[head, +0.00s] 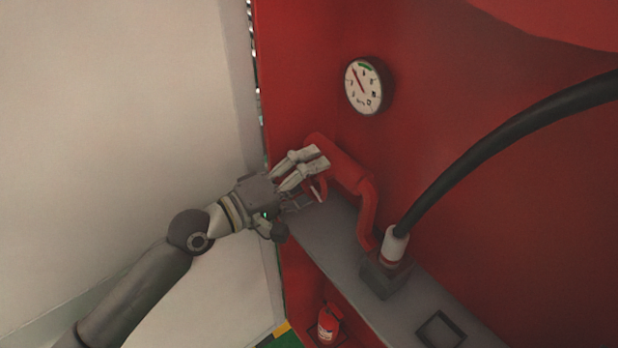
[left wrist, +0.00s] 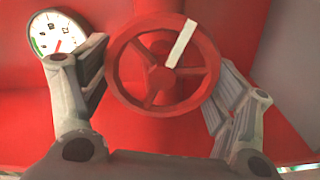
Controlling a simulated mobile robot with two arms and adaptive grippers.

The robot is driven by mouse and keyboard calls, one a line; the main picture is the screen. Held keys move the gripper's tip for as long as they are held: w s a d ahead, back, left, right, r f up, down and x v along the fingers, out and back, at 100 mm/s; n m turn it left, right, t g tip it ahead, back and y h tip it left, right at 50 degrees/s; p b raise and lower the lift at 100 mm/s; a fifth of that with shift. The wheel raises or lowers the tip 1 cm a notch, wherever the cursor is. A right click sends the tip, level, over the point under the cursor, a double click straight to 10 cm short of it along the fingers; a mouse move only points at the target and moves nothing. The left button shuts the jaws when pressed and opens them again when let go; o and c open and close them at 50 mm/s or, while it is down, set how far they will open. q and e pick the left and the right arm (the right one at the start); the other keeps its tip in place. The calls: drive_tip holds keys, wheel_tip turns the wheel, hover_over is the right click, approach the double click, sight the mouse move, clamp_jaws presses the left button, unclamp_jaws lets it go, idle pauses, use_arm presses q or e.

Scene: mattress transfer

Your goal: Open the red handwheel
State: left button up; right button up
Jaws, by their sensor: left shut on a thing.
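The red handwheel (left wrist: 150,83) fills the middle of the left wrist view, with a white mark on one spoke. In the head view it is mostly hidden behind my left gripper, with a bit of its red rim (head: 319,190) showing. My left gripper (head: 318,163) reaches in from the left. In the left wrist view its fingers (left wrist: 158,85) stand on either side of the wheel, shut on its rim. The wheel sits on a red pipe (head: 345,168) that bends down to the grey ledge. My right gripper is not in view.
A round gauge (head: 364,86) is on the red wall above the pipe; it also shows in the left wrist view (left wrist: 52,33). A black hose (head: 500,140) rises from a fitting on the grey ledge (head: 335,240). A fire extinguisher (head: 328,325) stands below. A pale wall (head: 110,110) is at left.

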use_arm(q)
drive_tip(key=shift+m, duration=0.5)
drive_tip(key=o, duration=1)
drive_tip(key=shift+c, duration=0.2)
drive_tip(key=v, duration=1.2)
